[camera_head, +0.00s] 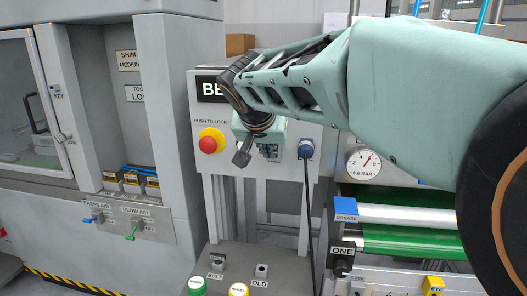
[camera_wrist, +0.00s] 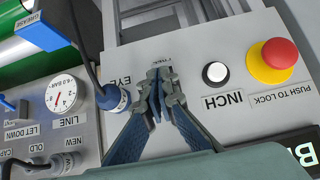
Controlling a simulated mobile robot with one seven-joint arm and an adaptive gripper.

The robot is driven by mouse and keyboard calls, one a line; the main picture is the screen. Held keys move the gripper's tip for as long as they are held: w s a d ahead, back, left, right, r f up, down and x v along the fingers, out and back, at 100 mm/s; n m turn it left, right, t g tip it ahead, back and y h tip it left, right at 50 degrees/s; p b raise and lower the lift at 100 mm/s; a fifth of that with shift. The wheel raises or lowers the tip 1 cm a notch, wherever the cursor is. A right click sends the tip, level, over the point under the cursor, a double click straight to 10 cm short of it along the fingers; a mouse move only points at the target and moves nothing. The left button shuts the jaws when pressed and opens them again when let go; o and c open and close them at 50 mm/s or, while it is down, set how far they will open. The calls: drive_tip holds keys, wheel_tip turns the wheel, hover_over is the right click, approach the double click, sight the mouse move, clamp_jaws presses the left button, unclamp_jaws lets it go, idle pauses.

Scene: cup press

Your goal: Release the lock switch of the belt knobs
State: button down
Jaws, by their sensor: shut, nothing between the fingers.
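My gripper (camera_wrist: 161,84) is shut and empty, its blue-grey fingers pointing at the grey control panel (camera_wrist: 240,120) in the wrist view. A small label (camera_wrist: 161,62) shows just past the fingertips, too small to read for certain. The fingers cover the spot below that label, so I cannot make out a lock switch or its position. I cannot tell whether the fingertips touch the panel. In the head view my gripper (camera_head: 243,154) is in front of the same panel, right of the red push-to-lock button (camera_head: 210,141).
The wrist view shows a white INCH button (camera_wrist: 215,74), the red mushroom button (camera_wrist: 274,58) and a blue cable plug (camera_wrist: 115,98) beside the fingers. Its black cable hangs nearby. A pressure gauge (camera_head: 363,163) and green rollers (camera_head: 410,240) are at right in the head view.

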drive_tip(key=shift+s+f+b, duration=0.15)
drive_tip(key=shift+f+b, duration=0.35)
drive_tip(key=shift+b, duration=0.35)
drive_tip(key=shift+s+f+b, duration=0.15)
drive_tip(key=shift+f+b, duration=0.35)
drive_tip(key=shift+b, duration=0.35)
drive_tip(key=shift+s+f+b, duration=0.1)
drive_tip(key=shift+f+b, duration=1.1)
drive_tip(key=shift+b, duration=0.4)
drive_tip(key=shift+f, duration=0.1)
